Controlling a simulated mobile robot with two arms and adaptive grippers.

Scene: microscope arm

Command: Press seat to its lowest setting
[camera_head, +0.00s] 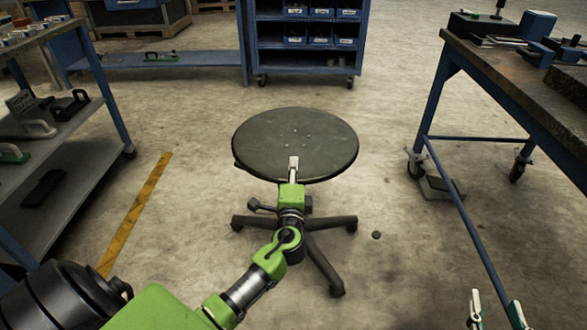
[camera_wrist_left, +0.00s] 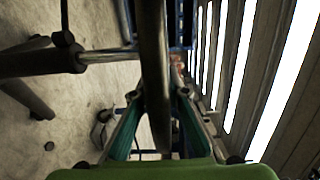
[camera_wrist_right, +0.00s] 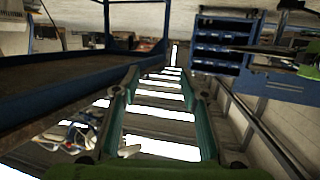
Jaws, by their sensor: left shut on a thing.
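The round dark stool seat (camera_head: 290,135) is in the middle of the head view, on a star-shaped base (camera_head: 325,265). My left gripper (camera_head: 293,168) is at the seat's near edge, its visible finger over the top. In the left wrist view, the seat (camera_wrist_left: 153,60) appears edge-on as a dark band. My left gripper (camera_wrist_left: 155,105) is shut on that edge, a finger on each face. A lever (camera_head: 262,206) shows under the seat to the left. My right gripper (camera_head: 496,312) is open and empty at the bottom right of the head view, apart from the stool.
A blue-legged workbench (camera_head: 520,85) stands on the right. A shelf cart (camera_head: 75,150) with tools stands on the left. A blue cabinet with bins (camera_head: 308,45) is behind the stool. The floor around the stool is mostly clear, with a yellow stripe (camera_head: 135,212) on the left.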

